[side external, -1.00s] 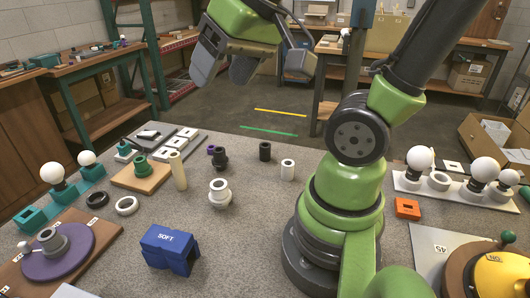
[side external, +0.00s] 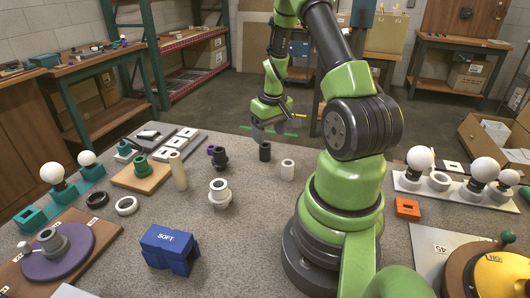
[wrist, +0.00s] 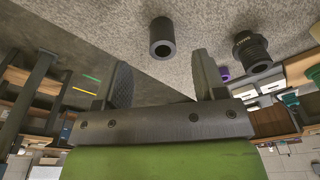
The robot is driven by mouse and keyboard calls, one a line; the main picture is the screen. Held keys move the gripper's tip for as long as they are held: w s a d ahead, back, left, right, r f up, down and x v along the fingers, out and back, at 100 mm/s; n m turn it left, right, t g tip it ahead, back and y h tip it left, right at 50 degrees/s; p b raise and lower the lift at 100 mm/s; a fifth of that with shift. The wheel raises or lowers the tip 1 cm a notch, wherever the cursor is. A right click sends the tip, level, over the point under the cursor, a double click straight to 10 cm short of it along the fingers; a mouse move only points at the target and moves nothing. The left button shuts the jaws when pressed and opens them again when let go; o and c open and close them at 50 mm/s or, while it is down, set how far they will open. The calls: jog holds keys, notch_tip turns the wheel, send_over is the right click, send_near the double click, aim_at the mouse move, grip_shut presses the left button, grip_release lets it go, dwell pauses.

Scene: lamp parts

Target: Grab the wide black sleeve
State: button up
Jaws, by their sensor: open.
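A plain black sleeve (side external: 265,151) stands upright near the far edge of the table. In the wrist view the black sleeve (wrist: 162,42) shows its hollow end, beyond and roughly between my fingertips, apart from them. My gripper (side external: 269,131) is above and just behind the sleeve in the side view, pointing down. In the wrist view my gripper (wrist: 160,65) has its two fingers spread with nothing between them. A stepped black part (side external: 220,158) stands left of the sleeve and also shows at the right in the wrist view (wrist: 252,50).
A white sleeve (side external: 287,169) stands to the right of the black one. A white stepped part (side external: 220,194), a tall cream tube (side external: 178,170) and a small purple part (side external: 211,150) stand to the left. A blue block (side external: 170,248) is nearer the front.

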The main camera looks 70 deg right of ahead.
aim_at(265, 145)
jog(key=f, duration=0.2)
jog(key=w+f, duration=0.1)
jog(key=f, duration=0.4)
jog(key=shift+w+d+f, duration=0.15)
jog(key=shift+w+d, duration=0.15)
jog(key=shift+d, duration=0.1)
jog(key=shift+c, duration=0.2)
jog(key=c, duration=1)
